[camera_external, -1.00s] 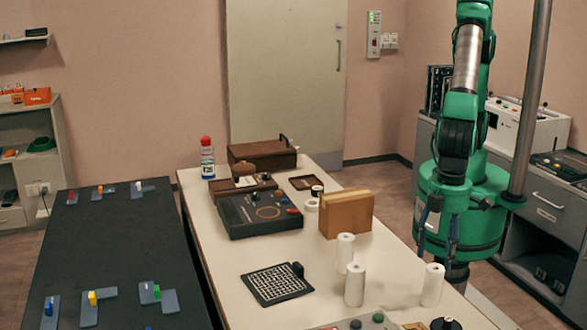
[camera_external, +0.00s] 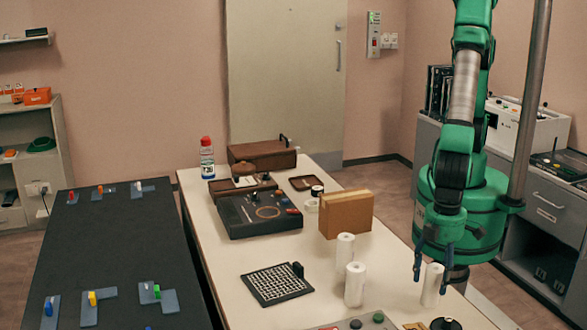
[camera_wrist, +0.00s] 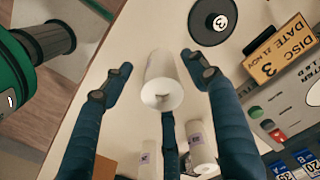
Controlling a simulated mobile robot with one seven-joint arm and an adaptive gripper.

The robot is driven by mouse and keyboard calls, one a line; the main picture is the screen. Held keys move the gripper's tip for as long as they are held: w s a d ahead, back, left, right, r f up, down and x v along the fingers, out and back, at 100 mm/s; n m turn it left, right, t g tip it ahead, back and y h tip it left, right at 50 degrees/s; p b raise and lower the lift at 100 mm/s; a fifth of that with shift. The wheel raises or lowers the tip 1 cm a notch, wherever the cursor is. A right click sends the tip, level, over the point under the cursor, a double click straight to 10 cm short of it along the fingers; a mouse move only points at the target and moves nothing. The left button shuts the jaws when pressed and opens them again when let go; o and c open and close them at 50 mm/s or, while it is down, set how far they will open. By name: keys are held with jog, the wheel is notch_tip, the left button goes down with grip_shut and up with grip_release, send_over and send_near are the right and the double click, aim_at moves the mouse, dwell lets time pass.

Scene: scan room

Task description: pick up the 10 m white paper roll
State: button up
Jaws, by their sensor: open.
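Several white paper rolls stand upright on the cream table. The right-hand roll (camera_external: 432,286) is below and between the fingers of my gripper (camera_external: 432,268). In the wrist view this roll (camera_wrist: 163,88) shows end-on between the spread blue fingers of my gripper (camera_wrist: 157,72), with a gap on both sides. My gripper is open and empty. Two other rolls, a front one (camera_external: 354,285) and one behind it (camera_external: 345,250), stand to the left. The wrist view also shows two labelled rolls (camera_wrist: 198,132) (camera_wrist: 148,160). I cannot read any length, so which is 10 m is unclear.
A brown box (camera_external: 346,215) stands behind the rolls. A black gridded pad (camera_external: 275,284) lies left of them. A black disc (camera_wrist: 215,22) and a yellow date plate (camera_wrist: 280,48) lie near the right-hand roll. A button panel (camera_external: 355,322) is at the front.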

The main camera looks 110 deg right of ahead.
aim_at(432, 291)
jog(key=shift+w+f+b, duration=0.1)
jog(key=shift+f+b, duration=0.65)
jog(key=shift+f, duration=1.85)
jog(key=c, duration=1.3)
